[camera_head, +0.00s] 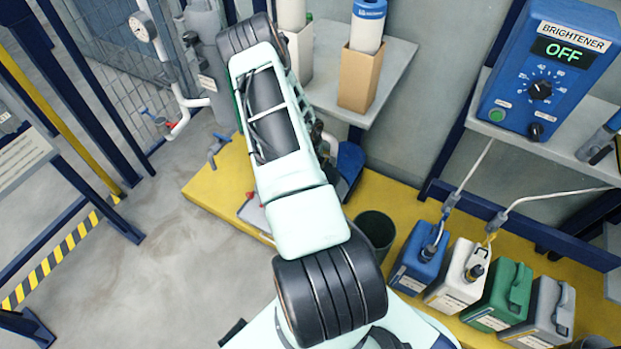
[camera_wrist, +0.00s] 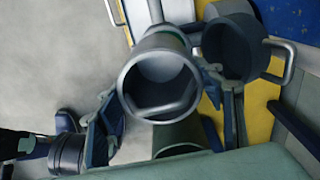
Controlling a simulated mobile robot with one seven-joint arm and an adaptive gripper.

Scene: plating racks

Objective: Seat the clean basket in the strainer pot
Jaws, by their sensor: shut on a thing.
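In the wrist view a grey metal cylinder with an open round mouth, which looks like the basket (camera_wrist: 163,68), fills the middle. A bar crosses inside its mouth. The two dark fingers of my gripper (camera_wrist: 158,92) stand on either side of it, shut on it. A darker grey round vessel with an open mouth (camera_wrist: 228,48) and looped side handles stands to its right; I cannot tell whether it is the strainer pot. The basket appears apart from that vessel's opening. In the head view my arm hides the gripper and the basket.
In the head view a grey pipe housing (camera_head: 207,62) with a gauge (camera_head: 143,26) stands behind my arm at left. A dark bucket (camera_head: 375,230) and several jugs, including a blue one (camera_head: 417,262), sit on the yellow platform (camera_head: 212,190). Open floor lies left.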

